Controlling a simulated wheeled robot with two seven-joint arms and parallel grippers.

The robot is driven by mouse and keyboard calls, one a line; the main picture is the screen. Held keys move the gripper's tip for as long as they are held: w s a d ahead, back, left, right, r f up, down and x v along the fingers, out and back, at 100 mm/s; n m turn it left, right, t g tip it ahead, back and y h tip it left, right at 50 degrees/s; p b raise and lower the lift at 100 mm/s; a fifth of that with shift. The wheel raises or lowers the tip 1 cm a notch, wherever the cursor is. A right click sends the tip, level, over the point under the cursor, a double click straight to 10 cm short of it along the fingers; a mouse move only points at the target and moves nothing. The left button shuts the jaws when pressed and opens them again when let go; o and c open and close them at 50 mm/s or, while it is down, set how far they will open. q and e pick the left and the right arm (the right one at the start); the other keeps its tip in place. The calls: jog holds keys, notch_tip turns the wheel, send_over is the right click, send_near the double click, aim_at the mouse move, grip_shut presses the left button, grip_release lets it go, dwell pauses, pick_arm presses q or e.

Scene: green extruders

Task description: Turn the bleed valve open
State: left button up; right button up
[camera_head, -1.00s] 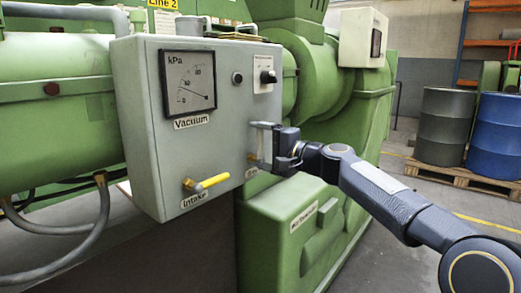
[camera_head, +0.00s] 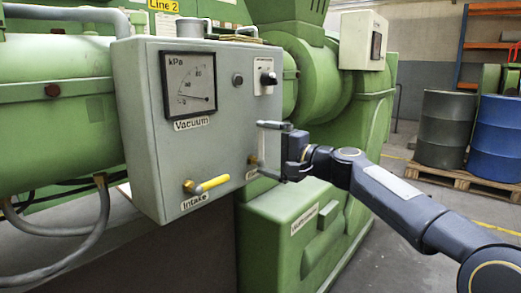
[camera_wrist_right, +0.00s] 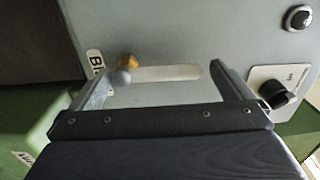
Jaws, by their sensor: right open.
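The bleed valve has a brass stem (camera_wrist_right: 128,61) and a pale flat lever (camera_wrist_right: 170,73) on the grey panel's lower right. In the right wrist view the lever lies lengthwise between my finger tips, its free end near one finger; whether they touch is unclear. In the head view the lever points up, partly hidden. My right gripper (camera_head: 261,149) is open at the panel face; it also shows in the right wrist view (camera_wrist_right: 163,72). A label beginning "Bl" (camera_wrist_right: 95,63) is partly covered by the gripper. My left gripper is not in view.
Green machine housing (camera_head: 300,215) lies close below my right arm. Drums (camera_head: 445,130) stand far right.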

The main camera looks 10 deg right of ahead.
jog(key=v, duration=0.5)
jog(key=shift+s+d, duration=0.15)
jog(key=shift+s, duration=0.1)
jog(key=s+f+n+g+h, duration=0.4)
jog(key=s+f, duration=1.2)
jog(key=s, duration=0.2)
jog(key=s+f+n+g+h, duration=0.3)
jog(key=s+f+n+g, duration=0.15)
jog(key=s+f, duration=1.3)
notch_tip(320, 180, up, 29)
jog(key=p, duration=2.6)
jog(key=shift+s+f, duration=0.2)
jog(key=shift+s, duration=0.2)
